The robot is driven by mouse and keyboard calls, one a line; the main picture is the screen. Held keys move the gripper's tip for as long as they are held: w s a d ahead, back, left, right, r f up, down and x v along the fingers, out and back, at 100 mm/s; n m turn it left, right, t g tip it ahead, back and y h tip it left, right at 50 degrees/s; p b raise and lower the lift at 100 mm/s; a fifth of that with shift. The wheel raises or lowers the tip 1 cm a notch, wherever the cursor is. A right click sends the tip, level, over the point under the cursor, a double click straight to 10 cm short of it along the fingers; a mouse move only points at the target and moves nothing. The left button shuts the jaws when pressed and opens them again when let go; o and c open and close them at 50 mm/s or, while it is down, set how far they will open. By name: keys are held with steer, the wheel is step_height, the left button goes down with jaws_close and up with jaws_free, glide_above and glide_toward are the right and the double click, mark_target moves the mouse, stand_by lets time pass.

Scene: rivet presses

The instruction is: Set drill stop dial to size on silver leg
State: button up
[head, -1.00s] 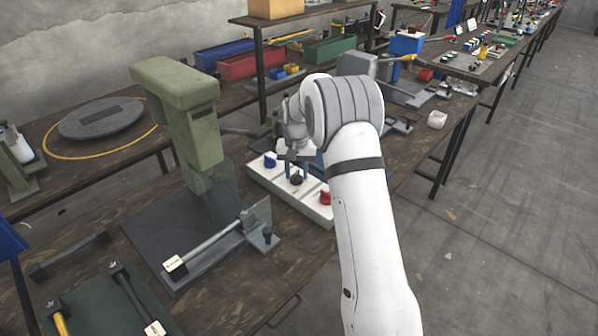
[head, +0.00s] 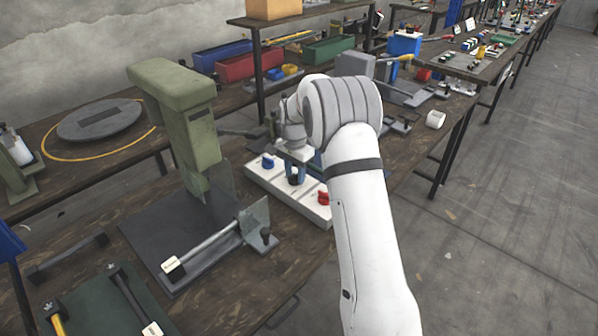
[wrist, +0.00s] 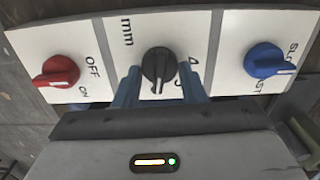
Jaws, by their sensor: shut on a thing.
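The black dial (wrist: 158,62) is the middle knob on a white panel marked "mm". Its pale pointer mark points down toward my gripper body in the wrist view. Other markings beside it are partly hidden by a finger. My gripper (wrist: 159,76) has one blue finger on each side of this knob and is shut on it. In the head view my gripper (head: 296,170) is low over the panel's middle. A silver rod (head: 210,243) lies on a grey fixture left of the panel, with a white tag (head: 173,268) at its near end; its writing is too small to read.
A red OFF/ON knob (wrist: 58,72) and a blue knob (wrist: 264,60) with speed lettering flank the dial. A green press (head: 190,125) stands left of the panel (head: 308,208). A white cup-like item (head: 435,119) sits near the bench's right edge.

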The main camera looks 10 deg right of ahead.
steer(key=shift+a+m, duration=0.15)
steer(key=shift+m, duration=0.95)
steer(key=o, duration=1)
steer(key=shift+r, duration=0.15)
step_height(320, 180, up, 8)
steer(key=shift+f, duration=0.2)
